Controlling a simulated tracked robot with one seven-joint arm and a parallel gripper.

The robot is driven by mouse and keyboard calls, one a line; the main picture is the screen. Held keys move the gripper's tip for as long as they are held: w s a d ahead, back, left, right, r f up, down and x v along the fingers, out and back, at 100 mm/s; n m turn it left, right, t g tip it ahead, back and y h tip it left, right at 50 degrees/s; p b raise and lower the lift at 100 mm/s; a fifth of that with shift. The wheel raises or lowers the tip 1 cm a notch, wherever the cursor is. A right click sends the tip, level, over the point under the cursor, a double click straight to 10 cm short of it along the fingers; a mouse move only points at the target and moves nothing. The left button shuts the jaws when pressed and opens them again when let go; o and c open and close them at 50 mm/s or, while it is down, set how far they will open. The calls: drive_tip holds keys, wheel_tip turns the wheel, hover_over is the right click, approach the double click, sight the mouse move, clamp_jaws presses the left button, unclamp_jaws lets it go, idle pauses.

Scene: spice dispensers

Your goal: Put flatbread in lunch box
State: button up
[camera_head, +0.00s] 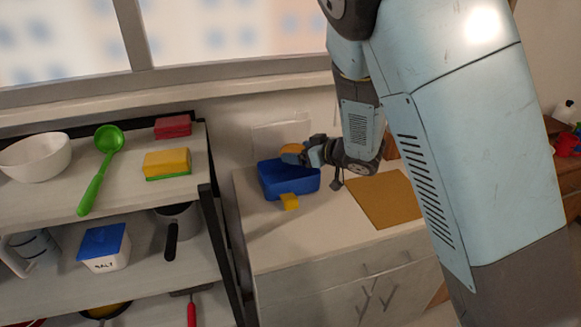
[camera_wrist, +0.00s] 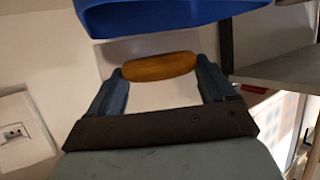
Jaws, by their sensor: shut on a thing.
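The flatbread (camera_wrist: 160,68) is a flat, orange-brown piece held between the two fingers of my gripper (camera_wrist: 160,75) in the wrist view. In the head view the flatbread (camera_head: 292,149) shows at the back edge of the blue lunch box (camera_head: 290,186), and my gripper (camera_head: 300,156) is shut on it there. The lunch box stands open on the counter with a yellow latch or tab at its front. In the wrist view part of the blue lunch box (camera_wrist: 165,18) shows at the top, apart from the flatbread. The box's inside is mostly hidden.
A brown board (camera_head: 382,200) lies on the counter (camera_head: 300,235) right of the box. A shelf (camera_head: 130,195) at left holds a white bowl (camera_head: 36,157), a green ladle (camera_head: 100,165) and sponges (camera_head: 167,162). A wall socket (camera_wrist: 18,133) shows in the wrist view.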

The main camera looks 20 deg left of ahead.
drive_tip(key=shift+s+a+f, duration=0.1)
drive_tip(key=shift+f, duration=1.6)
drive_tip(key=o, duration=0.9)
drive_tip(key=v, duration=1.3)
drive_tip(key=shift+s+d+r, duration=0.1)
drive_tip(key=shift+d, duration=0.25)
